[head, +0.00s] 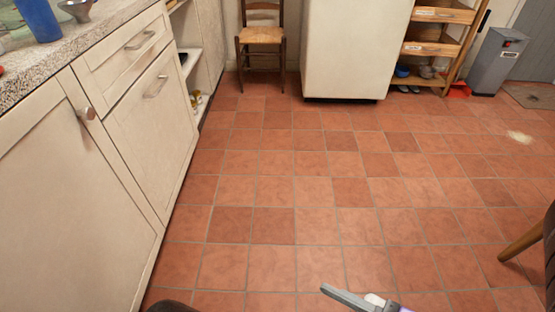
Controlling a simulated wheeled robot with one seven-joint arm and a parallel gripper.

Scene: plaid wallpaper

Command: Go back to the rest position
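Part of my gripper (350,298) shows at the bottom edge of the head view, right of the middle, over the tiled floor. A grey finger-like piece points up and to the left. The rest of the gripper and most of my arm are out of the picture. I cannot tell whether it is open or shut, and I see nothing held in the part that shows.
Cream cabinets (148,95) with a speckled countertop (100,25) line the left. A wooden chair (260,36), a white appliance (352,45), a wooden shelf (432,48) and a grey bin (497,62) stand at the back. A chair leg (522,242) is at right. Middle floor is clear.

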